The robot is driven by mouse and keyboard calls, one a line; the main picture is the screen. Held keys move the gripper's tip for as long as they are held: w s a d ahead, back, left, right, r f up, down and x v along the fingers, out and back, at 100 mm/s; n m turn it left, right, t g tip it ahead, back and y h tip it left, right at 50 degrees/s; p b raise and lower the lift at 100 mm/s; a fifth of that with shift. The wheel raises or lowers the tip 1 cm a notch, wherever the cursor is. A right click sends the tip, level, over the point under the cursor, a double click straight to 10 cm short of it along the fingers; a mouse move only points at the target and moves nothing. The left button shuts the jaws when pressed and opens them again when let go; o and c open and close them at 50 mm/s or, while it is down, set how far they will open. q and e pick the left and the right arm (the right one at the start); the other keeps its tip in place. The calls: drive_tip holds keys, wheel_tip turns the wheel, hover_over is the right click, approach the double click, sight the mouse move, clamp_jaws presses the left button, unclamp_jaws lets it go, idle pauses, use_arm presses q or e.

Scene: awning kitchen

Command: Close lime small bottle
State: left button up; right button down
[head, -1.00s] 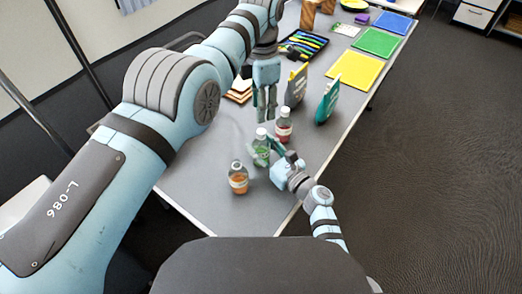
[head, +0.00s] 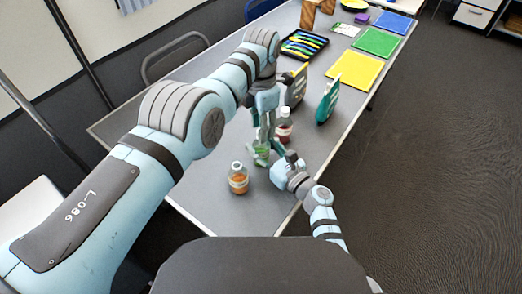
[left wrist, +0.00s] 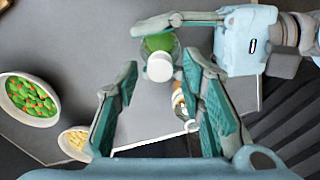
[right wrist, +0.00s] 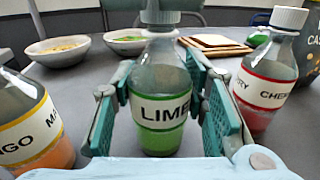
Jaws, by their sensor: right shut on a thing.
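The lime small bottle (right wrist: 160,105) stands upright on the table in the right wrist view, with green liquid and a LIME label. My right gripper (head: 268,157) is shut on its body, one finger on each side. A white cap (left wrist: 159,67) sits at the bottle's top in the left wrist view; I cannot tell whether it is tight. My left gripper (head: 262,136) points down from above the bottle. Its two fingers are spread apart in the left wrist view, with the cap between and beyond their tips. In the head view the left fingers hide the bottle's top.
The mango bottle (head: 238,179) stands in front and the cherry bottle (head: 284,128) close behind, both beside the lime bottle. A green bag (head: 327,101) stands behind on the right. Bowls (left wrist: 33,98) and bread slices (right wrist: 215,43) lie farther off. The table's front left is clear.

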use_arm(q)
drive_tip(key=shift+f, duration=0.4)
clamp_jaws()
drive_tip(key=m, duration=1.3)
drive_tip(key=shift+m, duration=0.4)
drive_tip(key=m, duration=0.5)
drive_tip(key=shift+m, duration=0.4)
